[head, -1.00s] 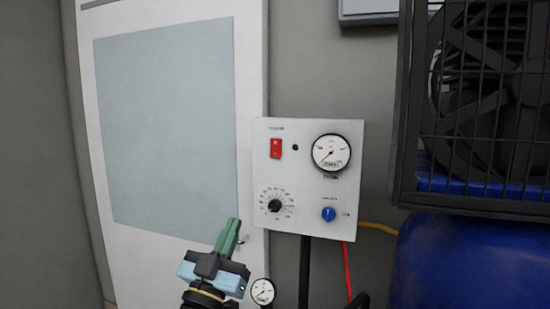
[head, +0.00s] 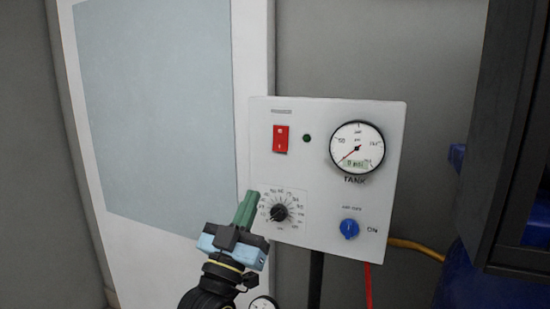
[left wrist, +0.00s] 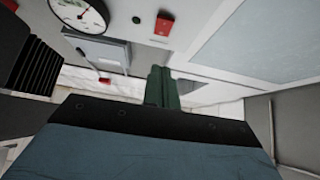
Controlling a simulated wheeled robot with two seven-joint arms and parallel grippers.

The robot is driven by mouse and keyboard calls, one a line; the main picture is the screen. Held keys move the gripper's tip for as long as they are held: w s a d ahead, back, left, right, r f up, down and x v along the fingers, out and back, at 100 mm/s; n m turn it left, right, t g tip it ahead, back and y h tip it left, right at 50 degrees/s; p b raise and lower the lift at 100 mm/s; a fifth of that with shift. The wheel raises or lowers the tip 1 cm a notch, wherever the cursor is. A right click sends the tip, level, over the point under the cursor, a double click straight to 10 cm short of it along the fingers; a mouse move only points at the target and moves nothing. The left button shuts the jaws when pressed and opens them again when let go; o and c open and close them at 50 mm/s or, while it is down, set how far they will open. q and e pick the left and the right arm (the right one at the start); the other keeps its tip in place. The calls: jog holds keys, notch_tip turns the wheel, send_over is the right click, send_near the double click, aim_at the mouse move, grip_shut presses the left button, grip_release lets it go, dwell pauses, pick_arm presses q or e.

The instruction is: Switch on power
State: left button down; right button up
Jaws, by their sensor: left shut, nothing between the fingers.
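The red power switch (head: 281,139) sits at the upper left of a white control panel (head: 330,240) in the head view. It also shows at the top of the left wrist view (left wrist: 163,22). A small dark green lamp (head: 307,139) is right of the switch. My left gripper (head: 246,196) is shut and empty, its green fingers pointing up. In the head view it overlaps the panel's lower left edge, below and left of the switch and apart from it. My right gripper is not in view.
A tank gauge (head: 357,147), a black dial knob (head: 279,212) and a blue knob (head: 349,229) share the panel. A dark cage (head: 510,140) and blue tank (head: 465,275) stand at right. A white door (head: 150,110) is at left.

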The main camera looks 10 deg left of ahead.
pick_arm(q)
jog(key=p, duration=0.3)
send_near(280, 143)
notch_tip(280, 143, up, 5)
jog(key=shift+w+d+f, duration=0.15)
jog(key=shift+w+f, duration=0.1)
jog(key=shift+w, duration=0.5)
jog(key=shift+w+d+f, duration=0.15)
jog(key=shift+w+f, duration=0.05)
jog(key=shift+w, duration=0.5)
jog(key=shift+w+d+f, duration=0.15)
jog(key=shift+w+f, duration=0.1)
jog(key=shift+w, duration=0.5)
